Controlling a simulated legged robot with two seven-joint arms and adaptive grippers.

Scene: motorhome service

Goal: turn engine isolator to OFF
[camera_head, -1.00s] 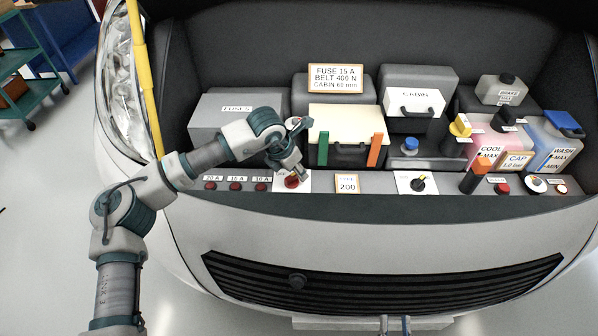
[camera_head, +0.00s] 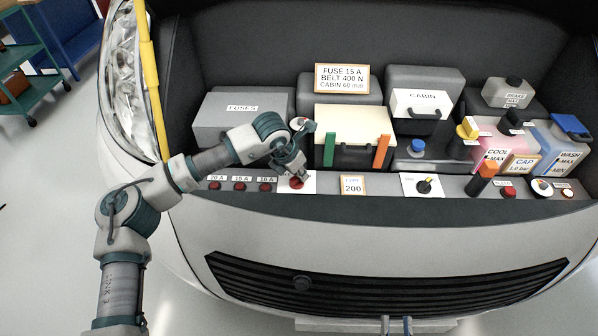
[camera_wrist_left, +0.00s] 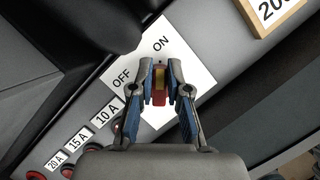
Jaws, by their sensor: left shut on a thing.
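The engine isolator is a red rotary switch with a yellow mark on its handle, on a white plate (camera_head: 309,184) at the front ledge of the bay. In the left wrist view its handle (camera_wrist_left: 159,84) stands between my left gripper's fingers, and the plate (camera_wrist_left: 195,62) reads OFF to the left and ON to the right. My left gripper (camera_head: 298,178) reaches down onto the switch and is shut on its handle, hiding most of the knob. The handle points nearly up the wrist picture, close to the ON side. My right gripper is not in view.
Several red fuse buttons (camera_head: 240,186) marked 20 A, 15 A and 10 A sit left of the switch. A framed "200" card (camera_head: 352,185) and another black knob (camera_head: 424,186) lie to the right. Boxes and reservoirs stand behind, including the grey fuse box (camera_head: 240,120).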

